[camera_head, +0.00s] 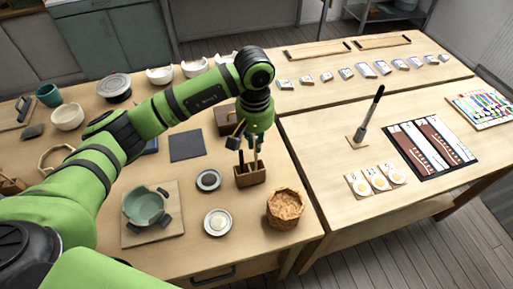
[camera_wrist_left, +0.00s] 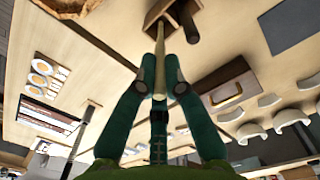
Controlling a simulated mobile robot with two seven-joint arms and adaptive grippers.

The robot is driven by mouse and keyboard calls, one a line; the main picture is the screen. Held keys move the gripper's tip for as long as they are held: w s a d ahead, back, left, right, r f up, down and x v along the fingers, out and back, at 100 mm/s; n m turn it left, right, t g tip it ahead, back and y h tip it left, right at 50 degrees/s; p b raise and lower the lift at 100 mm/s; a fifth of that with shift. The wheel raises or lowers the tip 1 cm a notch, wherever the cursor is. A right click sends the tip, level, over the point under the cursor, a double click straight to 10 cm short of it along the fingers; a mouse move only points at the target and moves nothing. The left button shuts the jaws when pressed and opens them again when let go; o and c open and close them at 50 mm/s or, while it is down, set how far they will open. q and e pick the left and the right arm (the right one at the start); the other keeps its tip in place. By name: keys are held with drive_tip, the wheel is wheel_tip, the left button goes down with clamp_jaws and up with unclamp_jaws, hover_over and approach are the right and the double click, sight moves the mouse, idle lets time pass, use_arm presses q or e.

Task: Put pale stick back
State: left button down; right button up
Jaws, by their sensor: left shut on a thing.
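My left gripper (camera_head: 252,148) is above a small brown wooden holder (camera_head: 250,178) on the left table. In the left wrist view its green fingers (camera_wrist_left: 160,66) are closed around a pale stick (camera_wrist_left: 159,75). The stick's far end points to the holder (camera_wrist_left: 153,14) and overlaps it in that view. I cannot tell whether its tip is inside a hole or only over the holder. A dark stick (camera_wrist_left: 187,22) stands at the holder. My right gripper is not in view.
A dark brush on a stand (camera_head: 370,115) is on the right table.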

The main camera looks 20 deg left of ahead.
sight(257, 157)
use_arm(q)
drive_tip(key=shift+w+f, duration=0.1)
drive_tip(key=shift+f, duration=0.25)
wheel_tip(257, 157, down, 3)
drive_tip(key=shift+f+p, duration=0.2)
drive_tip(key=shift+p, duration=0.45)
drive_tip(key=shift+w+f, duration=0.1)
drive_tip(key=shift+f, duration=0.05)
drive_tip(key=c, duration=1.5)
unclamp_jaws()
drive_tip(key=shift+o, duration=0.9)
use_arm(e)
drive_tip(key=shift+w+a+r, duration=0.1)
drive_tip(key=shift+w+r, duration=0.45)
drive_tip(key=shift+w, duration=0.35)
